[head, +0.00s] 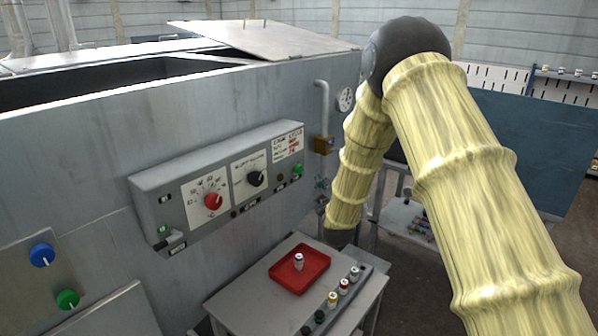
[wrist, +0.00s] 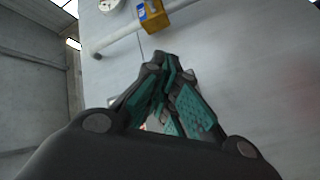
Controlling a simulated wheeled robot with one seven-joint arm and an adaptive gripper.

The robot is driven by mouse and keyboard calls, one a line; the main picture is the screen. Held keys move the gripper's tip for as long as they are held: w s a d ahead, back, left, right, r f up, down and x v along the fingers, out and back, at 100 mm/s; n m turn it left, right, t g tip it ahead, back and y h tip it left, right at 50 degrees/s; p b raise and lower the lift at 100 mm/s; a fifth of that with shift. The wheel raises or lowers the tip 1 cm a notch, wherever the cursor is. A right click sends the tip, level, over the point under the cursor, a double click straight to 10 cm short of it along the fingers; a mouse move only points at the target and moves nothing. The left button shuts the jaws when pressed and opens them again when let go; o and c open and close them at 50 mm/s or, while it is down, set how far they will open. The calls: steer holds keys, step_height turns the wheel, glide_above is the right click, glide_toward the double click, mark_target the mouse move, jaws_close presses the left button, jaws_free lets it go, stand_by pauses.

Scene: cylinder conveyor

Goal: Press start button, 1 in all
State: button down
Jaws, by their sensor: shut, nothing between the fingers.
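The control panel (head: 225,185) is a grey sloped box on the side of a large grey machine. A green button (head: 298,169) sits at its right end, and another green button (head: 163,230) sits at its lower left. Their labels are too small to read, so I cannot tell which is the start button. My gripper (head: 321,184) is to the right of the panel, apart from the right green button. In the wrist view my gripper (wrist: 163,62) has its teal-padded fingers shut, empty, pointing at the grey wall. No button shows there.
A yellow box (head: 324,144) on a pipe is just above my gripper; a gauge (head: 345,99) is higher. The panel has a red knob (head: 213,201) and a black knob (head: 256,178). Below stands a small table (head: 240,293) with a red tray (head: 284,284) and several small cylinders.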

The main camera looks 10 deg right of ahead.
mark_target(299, 170)
steer(key=w+a, duration=0.3)
steer(key=shift+r+b, duration=0.35)
steer(key=shift+r, duration=0.05)
stand_by(0.5)
steer(key=shift+w+a, duration=0.15)
stand_by(0.8)
steer(key=shift+w+a+b, duration=0.2)
steer(key=shift+b, duration=0.1)
steer(key=shift+w+a, duration=0.3)
steer(key=shift+w, duration=0.1)
stand_by(1.1)
steer(key=shift+s+d, duration=0.1)
steer(key=shift+s, duration=0.05)
steer(key=shift+s+d+b, duration=0.4)
steer(key=shift+s+d, duration=0.1)
steer(key=shift+s, duration=0.1)
